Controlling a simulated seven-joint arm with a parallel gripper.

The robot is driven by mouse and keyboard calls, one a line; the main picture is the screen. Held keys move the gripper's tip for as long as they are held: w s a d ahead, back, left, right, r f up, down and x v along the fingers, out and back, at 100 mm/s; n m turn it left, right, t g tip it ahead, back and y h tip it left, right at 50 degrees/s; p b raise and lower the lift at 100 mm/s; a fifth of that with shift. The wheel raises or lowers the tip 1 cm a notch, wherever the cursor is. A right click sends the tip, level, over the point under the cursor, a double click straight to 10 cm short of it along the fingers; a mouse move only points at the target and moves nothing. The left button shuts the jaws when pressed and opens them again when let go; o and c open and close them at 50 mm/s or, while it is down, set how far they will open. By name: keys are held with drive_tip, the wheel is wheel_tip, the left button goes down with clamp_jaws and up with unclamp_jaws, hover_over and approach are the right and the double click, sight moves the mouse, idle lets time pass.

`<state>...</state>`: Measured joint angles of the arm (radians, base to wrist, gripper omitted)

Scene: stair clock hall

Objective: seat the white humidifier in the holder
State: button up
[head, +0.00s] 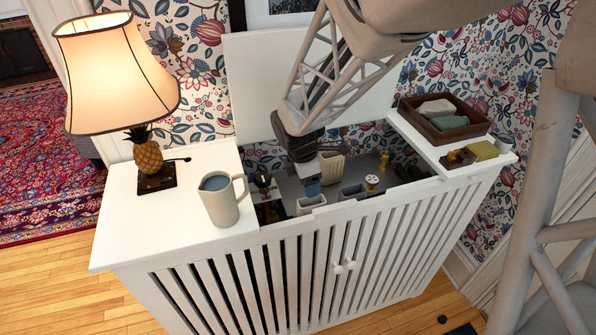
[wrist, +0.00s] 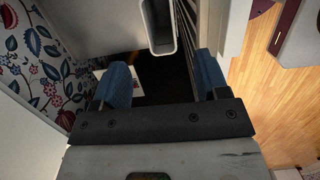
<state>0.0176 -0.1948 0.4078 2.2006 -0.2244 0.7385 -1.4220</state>
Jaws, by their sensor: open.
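My gripper (head: 312,186) reaches down into the open top of the white slatted cabinet. In the wrist view its two blue fingers (wrist: 163,78) are apart, with nothing held between them. A pale, open-topped container (wrist: 158,28) lies just beyond the fingertips. A small white patch shows beside the left finger in the dark gap; I cannot tell what it is. In the head view, pale open bins (head: 310,204) (head: 352,192) and a cream ribbed container (head: 331,167) stand around my gripper. I cannot tell which thing is the white humidifier or the holder; my arm hides part of the inside.
The slatted cabinet (head: 340,240) walls surround the opening. A grey jug (head: 222,200) and a lit lamp (head: 150,160) stand on the left top. A brown tray (head: 440,118) and a yellow block (head: 483,151) sit at right.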

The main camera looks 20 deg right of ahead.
drive_tip(key=shift+r, duration=0.25)
idle(0.5)
drive_tip(key=s+a+r+m+t+y, duration=0.1)
drive_tip(key=s+r+m, duration=0.7)
drive_tip(key=s+m, duration=0.1)
drive_tip(key=s+a+r+m+t, duration=0.1)
drive_tip(key=s+a+r+m, duration=0.1)
drive_tip(key=s+r+m, duration=0.6)
drive_tip(key=s+m, duration=0.1)
drive_tip(key=s, duration=0.3)
drive_tip(key=shift+r+t+y, duration=0.3)
drive_tip(key=shift+r+y, duration=0.05)
drive_tip(key=shift+y, duration=0.05)
